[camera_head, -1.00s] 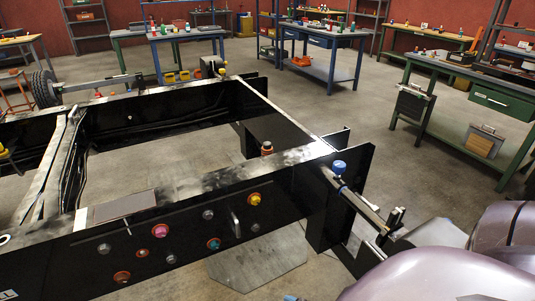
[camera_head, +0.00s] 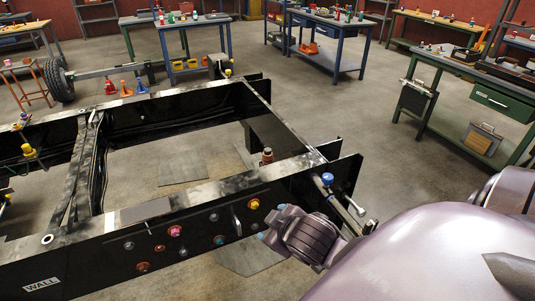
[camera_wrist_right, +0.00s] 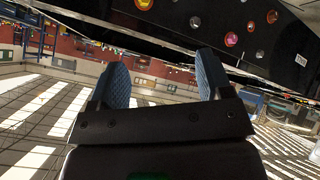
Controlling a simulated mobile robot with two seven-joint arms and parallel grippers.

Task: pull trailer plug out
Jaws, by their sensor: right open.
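The black chassis side plate (camera_head: 100,262) carries several round coloured plugs. They include a yellow plug (camera_head: 254,204), a pink plug (camera_head: 175,231), a teal plug (camera_head: 219,240) and a red plug (camera_head: 143,267). I cannot tell which is the trailer plug. My right gripper (camera_head: 270,222) is beside the plate's right part, near the yellow plug. In the right wrist view its two blue-padded fingers (camera_wrist_right: 160,82) are apart with nothing between them. My left gripper is not in view.
A blue-capped fitting (camera_head: 327,179) stands at the chassis corner, close to my right arm. A dark flat plate (camera_head: 147,211) lies on the top rail. Workbenches, including a green bench (camera_head: 468,82), stand farther back. Open floor (camera_head: 330,118) lies between.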

